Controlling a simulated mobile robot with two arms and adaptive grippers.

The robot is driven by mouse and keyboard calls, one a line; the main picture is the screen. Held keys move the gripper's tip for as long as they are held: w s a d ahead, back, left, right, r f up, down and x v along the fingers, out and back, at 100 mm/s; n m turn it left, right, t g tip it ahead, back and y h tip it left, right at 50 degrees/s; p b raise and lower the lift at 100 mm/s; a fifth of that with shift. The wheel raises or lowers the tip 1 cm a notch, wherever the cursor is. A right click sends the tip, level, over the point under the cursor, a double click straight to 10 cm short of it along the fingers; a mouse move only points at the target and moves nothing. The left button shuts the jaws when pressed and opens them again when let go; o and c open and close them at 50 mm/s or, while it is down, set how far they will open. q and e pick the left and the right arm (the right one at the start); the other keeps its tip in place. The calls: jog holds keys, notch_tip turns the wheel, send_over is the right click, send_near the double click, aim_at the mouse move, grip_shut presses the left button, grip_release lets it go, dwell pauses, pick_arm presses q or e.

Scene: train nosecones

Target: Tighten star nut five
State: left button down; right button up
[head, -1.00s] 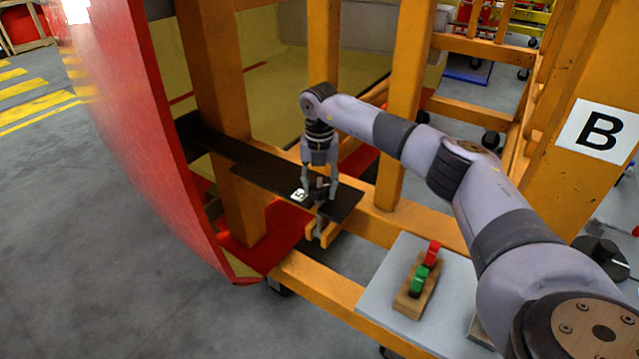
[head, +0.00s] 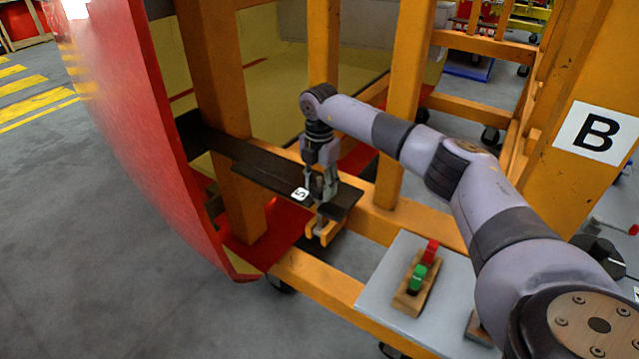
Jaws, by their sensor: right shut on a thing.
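My right gripper (head: 322,195) points down at the right end of a dark flat bar (head: 262,175) that reaches out from behind the red nosecone shell. Its fingers are closed in around the star nut on top of the bar, and they mostly hide the nut. A white label with a "5" (head: 299,194) lies on the bar just left of the fingers. Below the bar end, a bolt and a yellow-orange bracket (head: 322,233) show. My left gripper is not in view.
The red nosecone shell (head: 135,120) stands at the left. Orange frame posts (head: 405,95) stand close behind and beside my right arm. A grey shelf (head: 385,285) at the lower right holds a wooden block with green and red clips (head: 418,280). Open grey floor is at the left.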

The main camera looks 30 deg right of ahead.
jog(key=shift+w+r, duration=0.1)
jog(key=shift+r, duration=0.05)
jog(key=o, duration=1.1)
jog(key=shift+o, duration=0.2)
notch_tip(320, 180, up, 12)
jog(key=shift+f, duration=0.1)
